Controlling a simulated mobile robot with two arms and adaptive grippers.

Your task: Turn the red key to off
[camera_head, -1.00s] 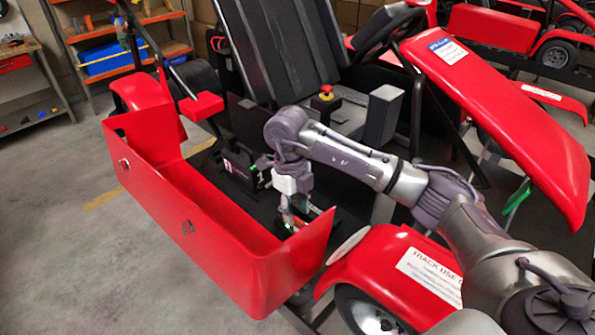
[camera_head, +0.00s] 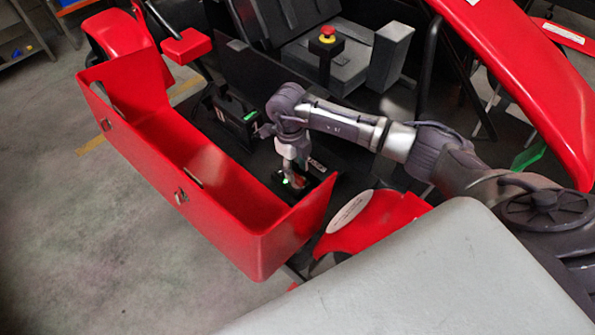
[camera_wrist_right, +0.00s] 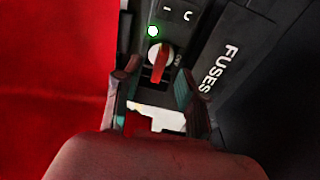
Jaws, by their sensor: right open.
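The red key (camera_wrist_right: 159,66) stands in a round switch on a dark panel, in the right wrist view. A lit green lamp (camera_wrist_right: 152,31) sits just above it in that view. My right gripper (camera_wrist_right: 160,82) is open, with one finger on each side of the key. I cannot tell whether either finger touches it. In the head view my right gripper (camera_head: 290,183) points down at the panel behind the red side pod, and it mostly hides the key. My left gripper is not in view.
The red side pod (camera_head: 180,190) walls in the panel on the left and front. A box marked FUSES (camera_wrist_right: 232,65) lies close to the right finger. A red emergency button (camera_head: 327,35) stands on a post behind my arm.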

